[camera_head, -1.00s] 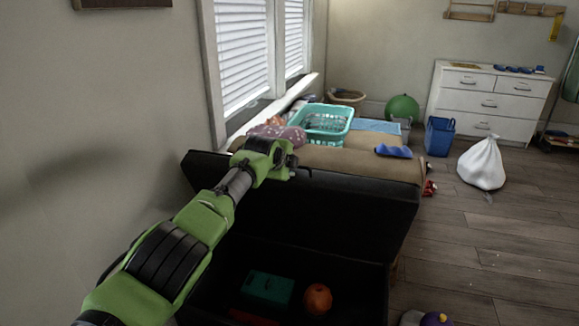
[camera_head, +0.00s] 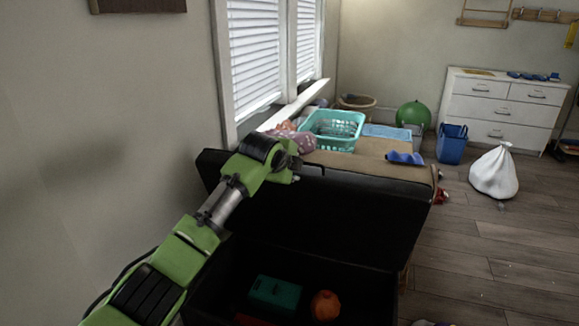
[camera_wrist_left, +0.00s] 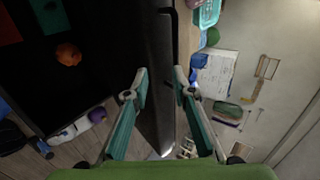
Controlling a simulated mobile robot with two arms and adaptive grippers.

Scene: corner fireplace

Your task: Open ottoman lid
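The black ottoman (camera_head: 385,296) stands at the lower centre of the head view with its interior showing. Its lid (camera_head: 330,215) is raised and stands roughly upright at the back. My left gripper (camera_head: 300,170) is at the lid's top edge, left of its middle. In the left wrist view the fingers of my left gripper (camera_wrist_left: 161,75) lie on either side of the dark lid (camera_wrist_left: 159,45), closed about its thickness. Inside the ottoman are a green box (camera_head: 274,292) and an orange ball-like object (camera_head: 325,305). My right gripper is not in view.
Behind the lid is a tan surface (camera_head: 365,168) with a turquoise basket (camera_head: 335,128) on it. A wall and window (camera_head: 255,55) border the left. A blue bin (camera_head: 452,145), white bag (camera_head: 494,172) and dresser (camera_head: 503,108) stand at right. Wooden floor (camera_head: 500,240) is free at right.

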